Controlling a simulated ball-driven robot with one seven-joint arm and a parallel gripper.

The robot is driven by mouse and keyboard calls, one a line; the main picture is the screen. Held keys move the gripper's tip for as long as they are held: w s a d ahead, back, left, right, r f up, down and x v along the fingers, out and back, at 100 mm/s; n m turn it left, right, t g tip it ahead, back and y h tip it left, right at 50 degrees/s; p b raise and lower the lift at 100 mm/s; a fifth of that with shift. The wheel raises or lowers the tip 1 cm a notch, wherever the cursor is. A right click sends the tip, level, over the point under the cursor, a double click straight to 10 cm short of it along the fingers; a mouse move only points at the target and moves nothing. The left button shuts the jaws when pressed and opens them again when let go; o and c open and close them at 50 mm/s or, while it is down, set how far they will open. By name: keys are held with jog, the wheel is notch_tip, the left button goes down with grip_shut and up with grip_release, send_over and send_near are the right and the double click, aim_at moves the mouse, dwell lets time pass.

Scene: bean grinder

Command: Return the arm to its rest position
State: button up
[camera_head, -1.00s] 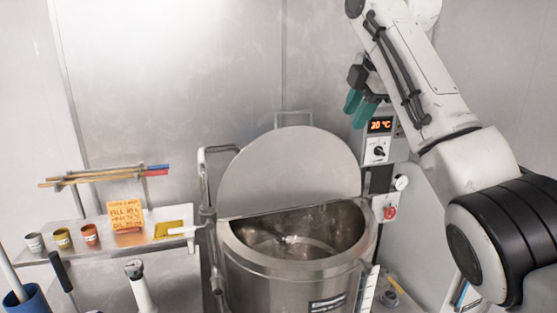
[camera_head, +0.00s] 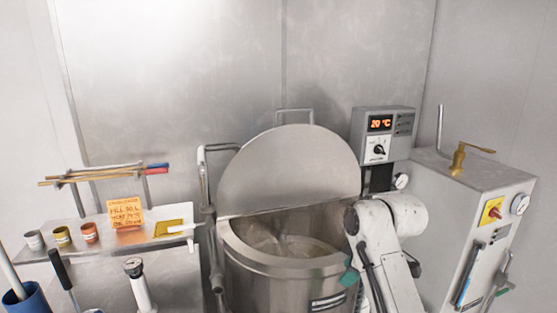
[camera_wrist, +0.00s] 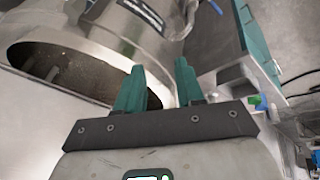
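My arm (camera_head: 385,235) is folded low in front of the kettle's right side in the head view. My gripper (camera_wrist: 158,80) shows two teal fingers in the wrist view, with a clear gap between them and nothing held. In the head view only a bit of a teal finger shows beside the kettle's right wall; most of the gripper is hidden behind my arm. The steel kettle (camera_head: 270,285) stands in the middle with its round lid (camera_head: 290,170) tilted up. Its rim also shows in the wrist view (camera_wrist: 60,50), to the left of the fingers.
A control box (camera_head: 384,135) reading 20 °C is on the back wall. A grey cabinet (camera_head: 450,210) with a brass valve (camera_head: 460,157) and gauge stands at the right. A shelf (camera_head: 110,245) at the left holds small cups and an orange note (camera_head: 126,214).

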jog(key=s+d+f+m+g, duration=0.15)
jog(key=s+f+m, duration=0.25)
jog(key=s+f, duration=0.6)
jog(key=s+d+f+m, duration=0.3)
jog(key=s+f, duration=0.6)
jog(key=s, duration=0.2)
jog(key=s+d+f+m+h, duration=0.1)
jog(key=s+d+f+m, duration=0.1)
jog(key=s, duration=0.9)
jog(key=s+d+f+m+g+h+b, duration=0.1)
jog(key=s+d+m, duration=0.3)
jog(key=s, duration=0.8)
jog(key=shift+s+d+f+m+h, duration=0.25)
jog(key=shift+f+m+h, duration=0.15)
jog(key=shift+f+m, duration=0.2)
jog(key=shift+g, duration=0.25)
